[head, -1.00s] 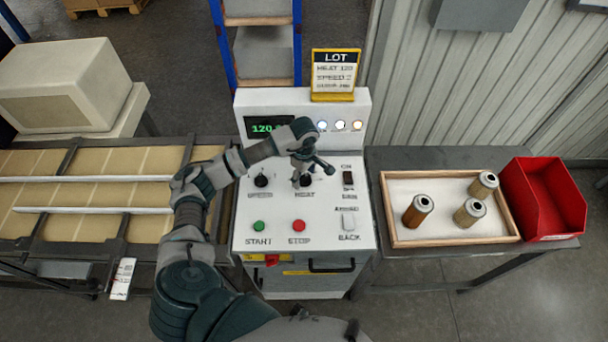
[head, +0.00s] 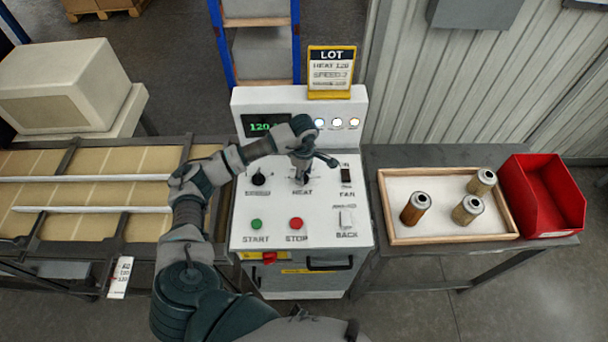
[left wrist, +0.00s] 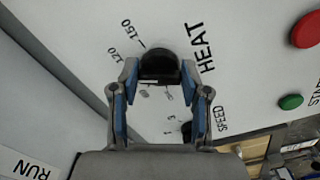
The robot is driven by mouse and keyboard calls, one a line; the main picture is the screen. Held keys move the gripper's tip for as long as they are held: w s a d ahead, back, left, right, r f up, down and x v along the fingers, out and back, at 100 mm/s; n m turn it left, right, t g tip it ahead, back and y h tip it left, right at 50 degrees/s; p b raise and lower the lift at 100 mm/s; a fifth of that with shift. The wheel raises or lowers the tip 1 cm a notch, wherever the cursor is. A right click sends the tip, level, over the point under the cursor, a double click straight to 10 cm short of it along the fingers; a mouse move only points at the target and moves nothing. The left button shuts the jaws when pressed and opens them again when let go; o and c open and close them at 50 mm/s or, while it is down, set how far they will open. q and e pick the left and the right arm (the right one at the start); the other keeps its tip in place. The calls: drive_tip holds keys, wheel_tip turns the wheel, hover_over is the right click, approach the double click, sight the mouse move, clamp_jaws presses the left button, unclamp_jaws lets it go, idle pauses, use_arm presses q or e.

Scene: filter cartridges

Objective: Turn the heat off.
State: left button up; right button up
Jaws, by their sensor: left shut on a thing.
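The black HEAT knob (left wrist: 158,64) sits on the white control panel (head: 270,208), with 120 and 150 marks beside it in the left wrist view. My left gripper (head: 301,180) reaches down over it, and in the left wrist view its blue-padded fingers (left wrist: 160,78) are shut on the knob's two sides. In the head view the gripper mostly hides the knob. The green display (head: 262,127) reads 120, partly covered by my arm. My right gripper is not in view.
The SPEED knob (head: 259,178) is left of HEAT. A yellow LOT card (head: 331,72) stands behind. A cartridge tray (head: 450,239) and red bin (head: 545,200) are right.

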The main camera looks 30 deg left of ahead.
use_arm(q)
drive_tip(key=n, duration=0.3)
drive_tip(key=n+b, duration=0.1)
drive_tip(key=n, duration=0.1)
drive_tip(key=shift+f+n, duration=0.3)
drive_tip(key=n, duration=0.5)
drive_tip(key=shift+a, duration=0.15)
drive_tip(key=n, duration=0.5)
drive_tip(key=shift+n, duration=0.4)
drive_tip(key=n, duration=0.4)
drive_tip(key=shift+a+f+n+p, duration=0.1)
drive_tip(key=shift+n+p, duration=0.2)
drive_tip(key=shift+n, duration=0.1)
drive_tip(key=o, duration=1.1)
drive_tip(key=shift+w, duration=0.1)
drive_tip(key=shift+o, duration=0.2)
drive_tip(key=shift+w+a+r, duration=0.1)
drive_tip(key=shift+a+r, duration=0.05)
drive_tip(key=shift+r, duration=0.25)
wheel_tip(320, 180, up, 11)
drive_tip(key=shift+r, duration=0.15)
drive_tip(key=shift+w, duration=0.1)
